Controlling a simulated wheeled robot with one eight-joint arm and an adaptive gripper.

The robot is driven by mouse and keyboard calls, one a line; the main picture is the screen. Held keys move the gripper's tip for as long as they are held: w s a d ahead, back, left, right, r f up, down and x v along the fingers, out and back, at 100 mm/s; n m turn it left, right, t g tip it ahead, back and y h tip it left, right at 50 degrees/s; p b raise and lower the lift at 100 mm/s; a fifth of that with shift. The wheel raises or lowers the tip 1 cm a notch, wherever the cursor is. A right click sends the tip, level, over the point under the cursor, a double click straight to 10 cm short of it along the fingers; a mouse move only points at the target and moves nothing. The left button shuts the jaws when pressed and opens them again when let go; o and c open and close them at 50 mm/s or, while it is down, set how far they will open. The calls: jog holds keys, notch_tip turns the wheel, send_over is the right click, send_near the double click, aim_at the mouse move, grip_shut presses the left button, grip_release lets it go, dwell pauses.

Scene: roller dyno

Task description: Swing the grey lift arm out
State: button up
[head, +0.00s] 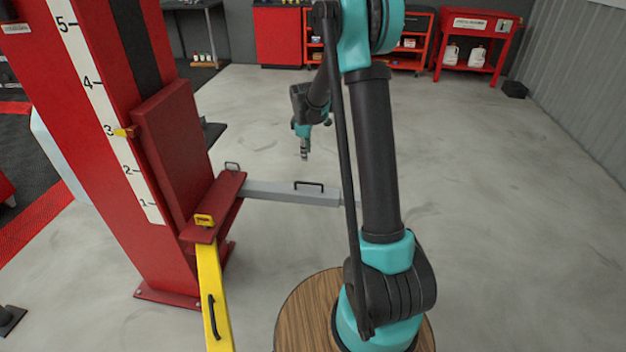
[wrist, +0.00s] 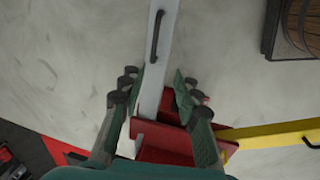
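The grey lift arm (head: 268,192) reaches right from the red carriage (head: 215,205) on the lift post. It has a black handle (head: 309,186) on its top near the outer part, where my own arm hides some of it. In the wrist view the grey arm (wrist: 150,90) runs up the picture, with its handle (wrist: 156,34) ahead of the fingers. My gripper (head: 304,155) hangs above and behind the grey arm in the head view. In the wrist view my gripper (wrist: 156,84) is open and empty, its fingers appearing on either side of the grey arm; no contact shows.
A yellow lift arm (head: 210,290) with a black handle extends toward the front from the same carriage. The red post (head: 75,130) with a number scale stands at left. A wooden barrel top (head: 305,310) is below my arm. Open grey floor (head: 500,200) lies right.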

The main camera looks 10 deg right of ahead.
jog(key=w+f, duration=0.1)
jog(key=w, duration=0.1)
send_near(308, 183)
jog(key=x, duration=0.8)
jog(key=shift+w, duration=0.15)
grip_shut()
jog(key=shift+n, duration=0.3)
